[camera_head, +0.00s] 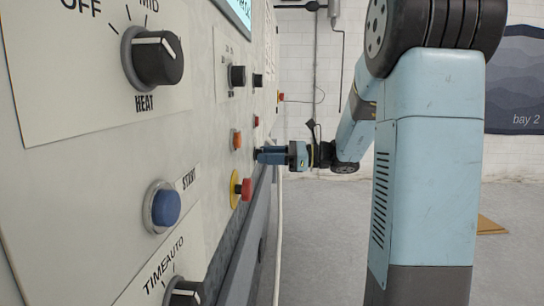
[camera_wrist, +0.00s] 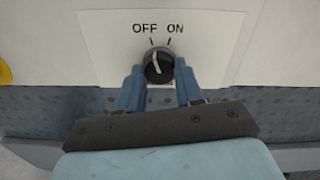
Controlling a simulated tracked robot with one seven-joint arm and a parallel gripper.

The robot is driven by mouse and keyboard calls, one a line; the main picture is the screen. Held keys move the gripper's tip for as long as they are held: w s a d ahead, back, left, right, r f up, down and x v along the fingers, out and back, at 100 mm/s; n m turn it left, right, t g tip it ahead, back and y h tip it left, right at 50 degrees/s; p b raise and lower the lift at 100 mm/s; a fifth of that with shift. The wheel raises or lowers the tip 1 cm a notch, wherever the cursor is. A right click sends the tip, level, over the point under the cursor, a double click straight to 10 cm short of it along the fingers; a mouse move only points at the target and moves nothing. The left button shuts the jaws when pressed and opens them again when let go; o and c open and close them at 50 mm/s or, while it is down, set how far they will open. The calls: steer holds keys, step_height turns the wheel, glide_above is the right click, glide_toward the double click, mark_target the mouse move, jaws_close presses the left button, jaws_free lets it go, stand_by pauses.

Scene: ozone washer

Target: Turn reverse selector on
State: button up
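In the wrist view a round dark selector knob (camera_wrist: 166,68) sits on a white panel plate, under the labels OFF and ON. Its pale pointer line stands nearly upright; which mark it points to is not clear. My gripper (camera_wrist: 159,73) has its two blue fingers on either side of the knob, one left and one right. The fingertips are very close to the knob's sides; whether they press on it is not clear. In the head view my gripper (camera_head: 258,155) reaches left to the panel. The knob is hidden there.
The washer panel (camera_head: 100,150) carries a HEAT knob (camera_head: 157,59), a blue START button (camera_head: 165,207), a red button on a yellow ring (camera_head: 246,189) and an orange button (camera_head: 237,139). A grey ledge (camera_head: 240,258) runs below. The floor at right is mostly clear.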

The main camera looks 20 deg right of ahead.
steer(key=c, duration=0.3)
steer(key=shift+s+d, duration=0.1)
steer(key=shift+d, duration=0.2)
steer(key=shift+a+m, duration=0.3)
steer(key=shift+a, duration=0.05)
steer(key=m, duration=0.7)
steer(key=shift+a, duration=0.15)
steer(key=o, duration=1)
steer(key=shift+o, duration=0.2)
steer(key=shift+m, duration=0.3)
